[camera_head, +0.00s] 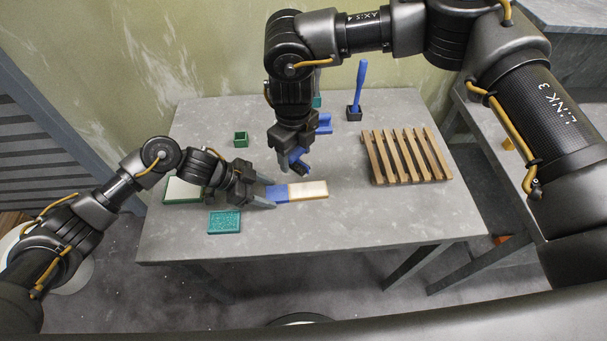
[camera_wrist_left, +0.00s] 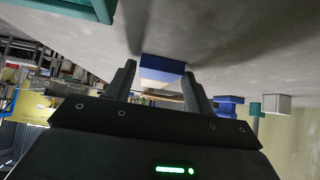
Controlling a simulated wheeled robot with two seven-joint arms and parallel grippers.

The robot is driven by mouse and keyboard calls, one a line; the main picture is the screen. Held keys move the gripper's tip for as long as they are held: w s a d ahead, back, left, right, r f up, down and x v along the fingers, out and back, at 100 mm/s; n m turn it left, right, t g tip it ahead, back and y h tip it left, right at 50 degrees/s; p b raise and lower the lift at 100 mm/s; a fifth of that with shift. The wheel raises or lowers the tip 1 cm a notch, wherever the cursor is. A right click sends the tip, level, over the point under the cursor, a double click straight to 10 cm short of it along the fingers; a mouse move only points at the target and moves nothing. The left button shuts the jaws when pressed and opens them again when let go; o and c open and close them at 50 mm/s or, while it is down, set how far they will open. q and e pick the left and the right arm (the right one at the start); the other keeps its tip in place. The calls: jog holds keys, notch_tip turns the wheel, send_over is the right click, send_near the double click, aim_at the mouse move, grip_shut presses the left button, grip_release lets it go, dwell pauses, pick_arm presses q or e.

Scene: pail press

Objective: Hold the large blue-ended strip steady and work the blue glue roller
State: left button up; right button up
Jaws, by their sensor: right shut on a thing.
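The large strip lies flat on the grey table, with a blue end (camera_head: 278,193) at the left and a pale wooden part (camera_head: 310,190) at the right. My left gripper (camera_head: 266,197) is open at the blue end, its fingers to either side. The blue end (camera_wrist_left: 162,70) also shows between the fingertips (camera_wrist_left: 160,78) in the left wrist view. My right gripper (camera_head: 292,164) is shut on the blue glue roller (camera_head: 299,157), above the table just behind the strip. The fingers partly hide the roller, and I cannot tell whether it touches the strip.
A wooden slatted rack (camera_head: 380,160) lies at the right. A blue piece (camera_head: 324,123), a small green box (camera_head: 240,139), a white-topped green tray (camera_head: 180,191) and a teal tray (camera_head: 225,221) are around. The front right table is clear.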

pick_arm(q)
jog(key=o, duration=0.3)
jog(key=shift+r, duration=0.1)
jog(key=v, duration=1.2)
